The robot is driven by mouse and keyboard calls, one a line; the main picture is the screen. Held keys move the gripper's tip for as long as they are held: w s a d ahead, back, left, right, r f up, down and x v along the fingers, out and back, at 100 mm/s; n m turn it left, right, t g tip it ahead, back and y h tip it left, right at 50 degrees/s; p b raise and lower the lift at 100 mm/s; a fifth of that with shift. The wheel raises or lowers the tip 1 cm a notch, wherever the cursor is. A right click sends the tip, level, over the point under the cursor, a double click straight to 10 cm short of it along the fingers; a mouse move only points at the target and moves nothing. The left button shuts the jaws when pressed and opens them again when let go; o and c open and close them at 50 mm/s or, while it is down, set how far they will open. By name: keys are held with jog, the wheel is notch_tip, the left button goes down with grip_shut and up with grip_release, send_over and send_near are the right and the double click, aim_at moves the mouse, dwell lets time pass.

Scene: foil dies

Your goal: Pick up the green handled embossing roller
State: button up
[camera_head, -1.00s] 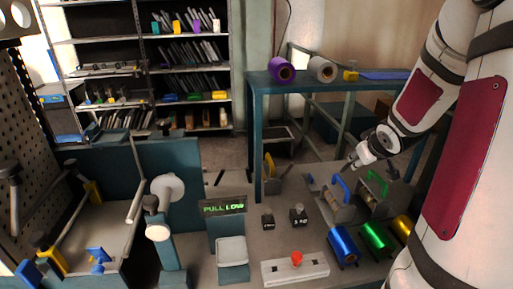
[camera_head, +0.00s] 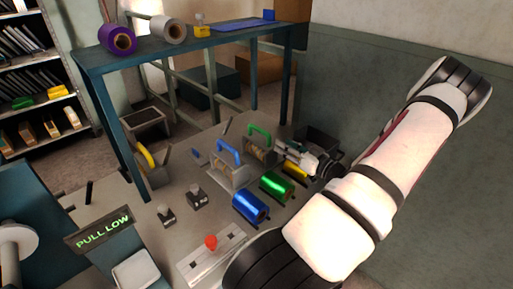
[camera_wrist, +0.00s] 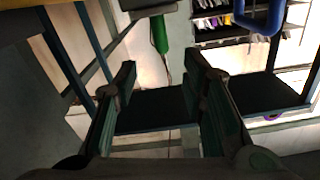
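The green-handled embossing roller (camera_head: 258,155) stands on the bench in the head view, its arched green handle (camera_head: 260,131) on top. In the wrist view the green handle (camera_wrist: 160,34) shows beyond the fingertips, roughly in line with the gap between them. My gripper (camera_head: 281,147) is just right of this roller in the head view. In the wrist view my gripper (camera_wrist: 163,72) has its two fingers apart with nothing between them. I cannot tell its exact distance from the handle.
A blue-handled roller (camera_head: 229,168) stands close left of the green one. Blue foil (camera_head: 250,206), green foil (camera_head: 277,186) and gold foil (camera_head: 295,171) rolls lie in front. A yellow-handled tool (camera_head: 147,157) stands further left. A dark bin (camera_head: 318,140) sits behind my gripper.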

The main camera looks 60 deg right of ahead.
send_near(253, 126)
jog(key=shift+w+d+f, duration=0.3)
jog(key=shift+w+d, duration=0.4)
jog(key=shift+d, duration=0.05)
jog(key=shift+b+x, duration=0.5)
jog(key=shift+x, duration=2.2)
jog(key=shift+w+a, duration=0.1)
jog(key=shift+a, duration=0.1)
grip_shut()
jog(key=shift+r, duration=0.1)
